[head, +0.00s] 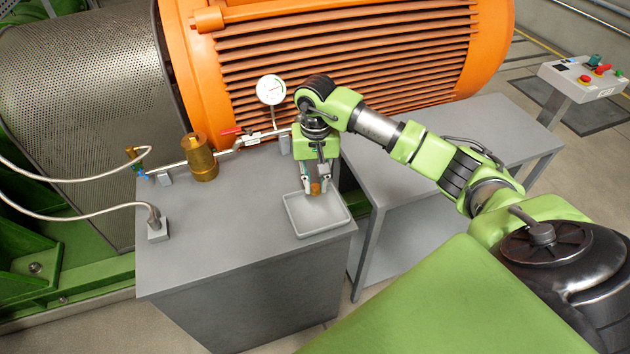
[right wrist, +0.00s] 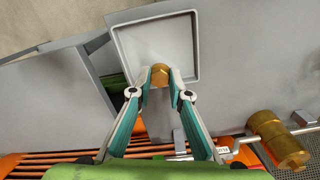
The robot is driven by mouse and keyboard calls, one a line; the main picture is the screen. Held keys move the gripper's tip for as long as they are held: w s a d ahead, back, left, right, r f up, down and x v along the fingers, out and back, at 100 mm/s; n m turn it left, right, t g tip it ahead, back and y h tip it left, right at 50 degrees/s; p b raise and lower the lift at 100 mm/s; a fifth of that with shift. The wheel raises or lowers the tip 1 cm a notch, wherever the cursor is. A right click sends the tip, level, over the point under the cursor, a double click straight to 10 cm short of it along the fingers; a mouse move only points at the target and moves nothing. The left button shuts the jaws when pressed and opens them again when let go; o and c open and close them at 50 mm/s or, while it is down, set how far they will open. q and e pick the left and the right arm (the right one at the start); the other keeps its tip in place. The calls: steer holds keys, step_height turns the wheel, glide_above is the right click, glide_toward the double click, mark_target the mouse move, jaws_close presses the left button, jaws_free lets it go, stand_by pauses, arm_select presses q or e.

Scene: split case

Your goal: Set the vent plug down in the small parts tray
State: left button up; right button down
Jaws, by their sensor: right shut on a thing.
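The vent plug (right wrist: 160,75) is a small brass-coloured piece between the fingertips of my right gripper (right wrist: 160,84), which is shut on it. In the head view the plug (head: 315,188) shows below the right gripper (head: 314,182), which points down. The small parts tray (head: 293,221) is a shallow light-grey square tray near the right front corner of the grey bench. In the head view the plug overlaps the rear part of the tray. In the right wrist view it overlaps one rim of the tray (right wrist: 153,32). I cannot tell whether it touches the tray. My left gripper is not in view.
A pipe line with a brass cylinder (head: 201,158), a red-handled valve (head: 232,131) and a dial gauge (head: 271,90) runs along the back of the bench (head: 200,245). The orange motor (head: 350,45) stands behind. A second grey table (head: 450,150) is at right. The bench's left front is clear.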

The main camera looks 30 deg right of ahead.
step_height(320, 180, down, 4)
steer(key=shift+f+b, duration=0.15)
steer(key=shift+b, duration=0.75)
steer(key=shift+f+b, duration=0.4)
steer(key=shift+f, duration=0.5)
steer(key=shift+f+b, duration=0.55)
steer(key=c, duration=1.8)
jaws_free()
